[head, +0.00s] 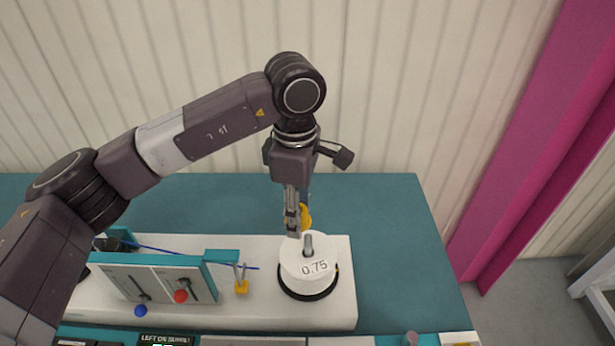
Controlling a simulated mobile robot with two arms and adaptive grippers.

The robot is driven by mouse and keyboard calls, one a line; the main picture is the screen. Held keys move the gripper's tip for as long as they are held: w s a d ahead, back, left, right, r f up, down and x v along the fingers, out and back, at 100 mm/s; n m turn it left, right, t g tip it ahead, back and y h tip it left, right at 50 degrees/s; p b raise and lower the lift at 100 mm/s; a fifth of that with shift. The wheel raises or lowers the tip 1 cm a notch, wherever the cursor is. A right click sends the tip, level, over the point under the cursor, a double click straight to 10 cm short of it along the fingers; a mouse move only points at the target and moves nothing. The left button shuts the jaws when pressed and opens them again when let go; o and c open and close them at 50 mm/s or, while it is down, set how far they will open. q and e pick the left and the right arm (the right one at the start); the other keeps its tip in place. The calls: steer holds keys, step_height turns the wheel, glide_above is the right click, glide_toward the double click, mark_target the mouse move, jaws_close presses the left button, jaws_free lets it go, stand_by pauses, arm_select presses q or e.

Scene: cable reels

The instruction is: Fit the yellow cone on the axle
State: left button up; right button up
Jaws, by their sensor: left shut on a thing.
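The yellow cone (305,216) is held by my left gripper (294,222) just above and behind the white reel (309,265) marked 0.75. The gripper points down and is shut on the cone, and its fingers hide part of it. The axle (308,243) is a grey round pin standing up from the middle of the reel. The cone looks close to the axle in the picture; I cannot tell whether they touch. My right gripper is not in view.
A panel with sliders (161,284) stands left of the reel, with a red knob (181,296) and a blue knob (140,311). A small yellow part (242,287) sits between panel and reel. The teal table (395,250) is clear on the right.

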arm_select(q)
steer(key=shift+w+d+r+n, duration=0.35)
steer(key=shift+d+r+n, duration=0.05)
steer(key=shift+d, duration=0.25)
steer(key=shift+w+d, duration=0.15)
steer(key=shift+d, duration=0.15)
steer(key=shift+d+f+n, duration=0.1)
steer(key=shift+f+n, duration=0.1)
steer(key=shift+n, duration=0.1)
steer(key=shift+s+f, duration=0.2)
steer(key=shift+f, duration=0.05)
steer(key=shift+f+b, duration=0.4)
steer(key=shift+f, duration=0.25)
steer(key=shift+w+f+b, duration=0.1)
steer(key=shift+f+b, duration=0.2)
steer(key=shift+f, duration=0.7)
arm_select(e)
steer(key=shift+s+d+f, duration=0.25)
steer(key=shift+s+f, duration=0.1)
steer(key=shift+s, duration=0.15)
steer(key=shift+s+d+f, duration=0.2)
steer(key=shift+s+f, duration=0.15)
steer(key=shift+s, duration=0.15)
arm_select(q)
steer(key=shift+f, duration=0.1)
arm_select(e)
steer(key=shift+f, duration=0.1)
